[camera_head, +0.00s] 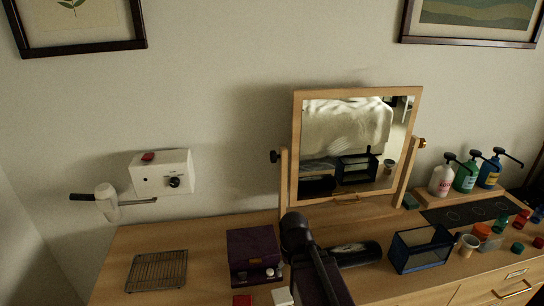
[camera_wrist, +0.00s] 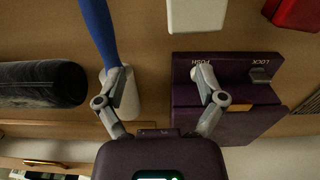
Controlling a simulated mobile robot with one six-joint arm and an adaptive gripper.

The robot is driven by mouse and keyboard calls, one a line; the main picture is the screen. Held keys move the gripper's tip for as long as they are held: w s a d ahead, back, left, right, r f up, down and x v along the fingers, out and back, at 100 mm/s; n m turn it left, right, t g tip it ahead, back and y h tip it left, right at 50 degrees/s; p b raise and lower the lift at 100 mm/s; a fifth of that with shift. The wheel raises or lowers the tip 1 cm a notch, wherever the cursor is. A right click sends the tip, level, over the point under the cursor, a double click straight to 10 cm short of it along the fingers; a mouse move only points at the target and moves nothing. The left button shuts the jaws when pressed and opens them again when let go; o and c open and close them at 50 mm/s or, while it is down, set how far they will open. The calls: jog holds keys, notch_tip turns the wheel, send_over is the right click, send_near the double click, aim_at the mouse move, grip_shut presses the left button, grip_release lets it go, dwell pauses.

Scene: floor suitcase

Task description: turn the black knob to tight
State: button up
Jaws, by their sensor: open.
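A black knob (camera_head: 275,157) sticks out from the left post of the wooden mirror stand in the head view. A black dial (camera_head: 174,182) also shows on the front of the white wall box. Any tight marking is too small to read. My gripper (camera_wrist: 158,73) is open and empty in the wrist view, above the dresser top. Its right finger overlaps the purple box (camera_wrist: 252,118), and its left finger overlaps a white cylinder (camera_wrist: 128,95) with a blue strip. In the head view my arm hides the gripper's fingers, below the knob and to its right. The wrist view does not show the knob.
The mirror (camera_head: 417,105) stands behind my arm. The purple box (camera_head: 253,248) is left of my arm. A dark cylinder (camera_head: 358,254) and a blue-framed case (camera_head: 420,262) are to its right. A wire rack (camera_head: 157,271) lies at left. Bottles (camera_head: 465,177) stand at right.

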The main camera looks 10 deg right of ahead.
jog(key=w+a+r+n+h+p, duration=0.1)
jog(key=w+r+n+h+p, duration=0.1)
jog(key=w+r+n+p, duration=0.5)
jog(key=w+a+r+n+h+p, duration=0.2)
jog(key=w+r+n+h+p, duration=0.1)
jog(key=w+r+p, duration=0.7)
jog(key=n+h+p, duration=0.4)
jog(key=n+p, duration=0.4)
jog(key=p, duration=0.3)
send_near(273, 156)
jog(key=w+a+r, duration=0.2)
jog(key=shift+s+a+b, duration=0.2)
jog(key=shift+s+b, duration=0.05)
jog(key=shift+b, duration=0.05)
jog(key=shift+f, duration=0.1)
jog(key=shift+b+x, duration=4.9)
jog(key=shift+x, duration=1.95)
